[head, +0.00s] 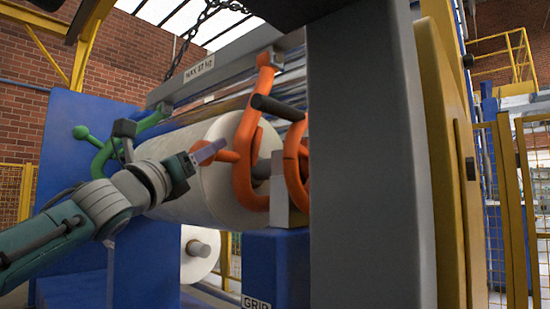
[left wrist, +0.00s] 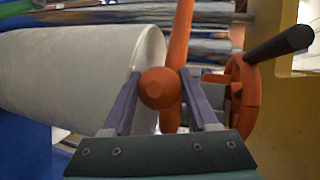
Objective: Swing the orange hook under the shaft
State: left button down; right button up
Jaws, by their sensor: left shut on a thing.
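The orange hook (head: 243,185) hangs from a grey beam at the near end of a white film roll (head: 185,205). The hook's lower curve shows below the grey shaft (head: 262,168) in the head view; whether it touches the shaft I cannot tell. My left gripper (head: 208,152) is at the hook's side knob. In the left wrist view, the orange knob (left wrist: 160,88) sits between the two purple fingers of my left gripper (left wrist: 160,100), with the hook's arm (left wrist: 180,45) rising behind it. The right gripper is not in view.
An orange handwheel (head: 293,160) with a black handle (head: 277,107) stands right of the hook, above a blue block (head: 275,265). A green hook (head: 112,148) hangs at the roll's far end. The grey beam (head: 225,68) runs above. A grey post (head: 370,150) blocks the right side.

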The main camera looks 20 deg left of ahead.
pick_arm(q)
jog(key=shift+w+f, duration=0.1)
jog(key=shift+f, duration=0.25)
jog(key=c, duration=0.5)
grip_release()
jog(key=shift+w, duration=0.1)
jog(key=o, duration=0.3)
jog(key=shift+d+r, duration=0.1)
jog(key=shift+r, duration=0.05)
jog(key=shift+s, duration=0.35)
jog(key=p+v, duration=0.1)
jog(key=v, duration=0.8)
jog(key=shift+f+p, duration=0.2)
jog(key=shift+p, duration=0.15)
jog(key=shift+s, duration=0.1)
